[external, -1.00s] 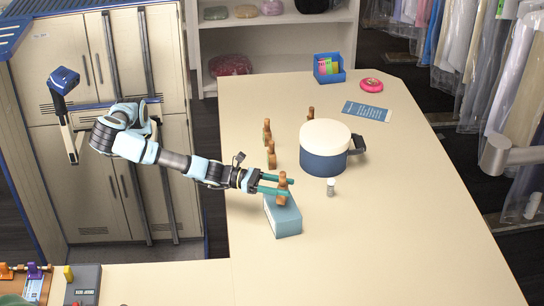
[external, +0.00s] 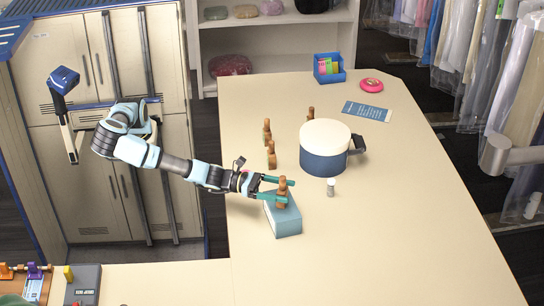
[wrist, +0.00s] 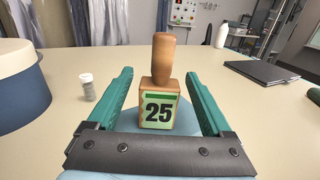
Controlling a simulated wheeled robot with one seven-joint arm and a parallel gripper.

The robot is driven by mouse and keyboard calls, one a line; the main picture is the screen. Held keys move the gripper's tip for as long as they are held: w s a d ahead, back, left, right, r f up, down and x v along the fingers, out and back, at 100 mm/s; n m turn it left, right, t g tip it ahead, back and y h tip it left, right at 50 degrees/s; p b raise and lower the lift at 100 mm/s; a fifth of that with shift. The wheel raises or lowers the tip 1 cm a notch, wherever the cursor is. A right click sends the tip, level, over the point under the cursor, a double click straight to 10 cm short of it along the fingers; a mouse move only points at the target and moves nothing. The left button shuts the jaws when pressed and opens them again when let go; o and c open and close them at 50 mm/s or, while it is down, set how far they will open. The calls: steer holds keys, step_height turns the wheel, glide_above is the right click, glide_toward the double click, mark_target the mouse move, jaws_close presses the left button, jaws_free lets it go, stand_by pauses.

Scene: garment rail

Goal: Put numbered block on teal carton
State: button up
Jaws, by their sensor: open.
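In the wrist view the fingers (wrist: 160,88) have visible gaps to the block on both sides.
A dark blue pot with a cream lid (external: 325,148) and a small vial (external: 331,188) stand to the right. Several wooden pieces (external: 271,155) stand behind the carton. A blue card box (external: 328,68), pink disc (external: 371,84) and blue leaflet (external: 367,111) lie farther back. The table's right side is clear.

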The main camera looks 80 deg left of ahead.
steer(key=shift+s+r, duration=0.1)
steer(key=b+v, duration=0.3)
steer(key=v, duration=0.8)
steer(key=shift+s+a, duration=0.2)
steer(key=shift+s, duration=0.15)
